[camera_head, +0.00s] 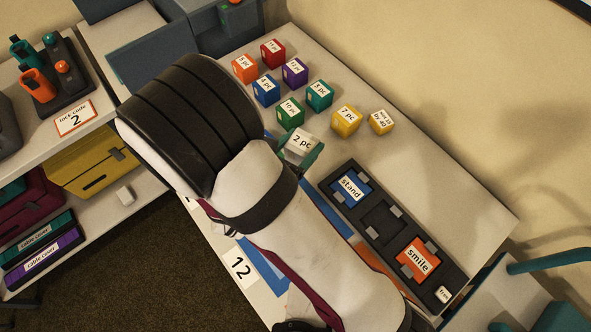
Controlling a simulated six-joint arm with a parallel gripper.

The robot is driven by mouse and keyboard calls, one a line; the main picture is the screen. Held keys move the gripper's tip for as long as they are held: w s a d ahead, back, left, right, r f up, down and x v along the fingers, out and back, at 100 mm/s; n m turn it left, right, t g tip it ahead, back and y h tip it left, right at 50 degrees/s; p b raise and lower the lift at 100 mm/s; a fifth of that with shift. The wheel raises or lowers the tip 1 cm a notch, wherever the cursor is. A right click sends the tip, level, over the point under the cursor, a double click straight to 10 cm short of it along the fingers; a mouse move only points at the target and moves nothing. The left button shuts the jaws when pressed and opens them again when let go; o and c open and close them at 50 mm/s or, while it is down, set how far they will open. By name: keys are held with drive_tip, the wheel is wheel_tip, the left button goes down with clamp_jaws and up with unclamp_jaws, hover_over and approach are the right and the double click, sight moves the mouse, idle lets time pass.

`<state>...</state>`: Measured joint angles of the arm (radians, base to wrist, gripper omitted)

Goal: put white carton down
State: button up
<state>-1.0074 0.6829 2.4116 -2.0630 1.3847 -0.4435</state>
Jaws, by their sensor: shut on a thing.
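The white carton (299,143), labelled "2 pc", shows just past the right side of my arm, over the light table (425,165). My gripper (303,156) is shut on it; my arm hides most of the gripper and part of the carton. Whether the carton touches the table cannot be told. Small cartons stand behind it: orange (245,69), red (272,53), blue (266,90), purple (295,72), teal (319,95), green (290,112), yellow (345,121) and a yellow one with a white top (381,122).
A black tray (383,221) holds a blue "stand" block (351,188) and an orange "smile" block (417,258), with an empty slot between. Table right of the cartons is clear. A side shelf (25,90) stands left, blue-grey bins (150,58) at the back.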

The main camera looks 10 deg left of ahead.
sight(290, 155)
drive_tip(key=shift+s+a+f+n, duration=0.15)
drive_tip(key=shift+s+a+f, duration=0.2)
drive_tip(key=shift+a+f, duration=0.25)
drive_tip(key=shift+s+a+f+n, duration=0.15)
drive_tip(key=shift+s+a+f, duration=0.2)
drive_tip(key=shift+a+f, duration=0.25)
wheel_tip(290, 155, down, 6)
drive_tip(key=shift+d+f, duration=0.1)
drive_tip(key=shift+f, duration=0.1)
drive_tip(key=o, duration=1.5)
drive_tip(key=shift+c, duration=0.2)
